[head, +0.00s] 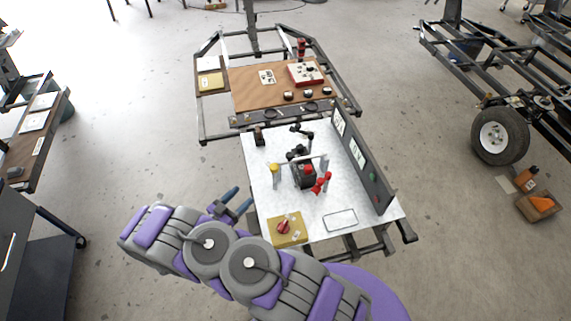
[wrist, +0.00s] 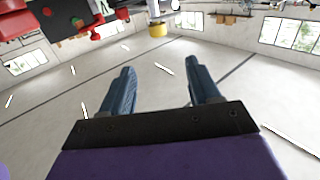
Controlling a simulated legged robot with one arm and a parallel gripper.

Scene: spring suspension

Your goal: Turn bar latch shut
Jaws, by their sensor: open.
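My gripper (head: 238,201) is open and empty, just off the left edge of the white worktop (head: 258,158) in the head view. In the wrist view my gripper (wrist: 160,76) has its two blue fingers spread, with only floor between them. On the worktop stands a fixture (head: 303,176) with a black body, a pale bar across its top and red parts at its right. A yellow knob (head: 274,168) is at its left. I cannot tell for sure which part is the bar latch. In the wrist view, red and black parts (wrist: 75,22) show at the upper left, apart from my fingers.
A yellow box with a red knob (head: 287,229) sits at the worktop's front left corner. A dark upright panel (head: 362,160) bounds the right side. A brown bench (head: 250,92) stands behind. Open floor lies left of the worktop.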

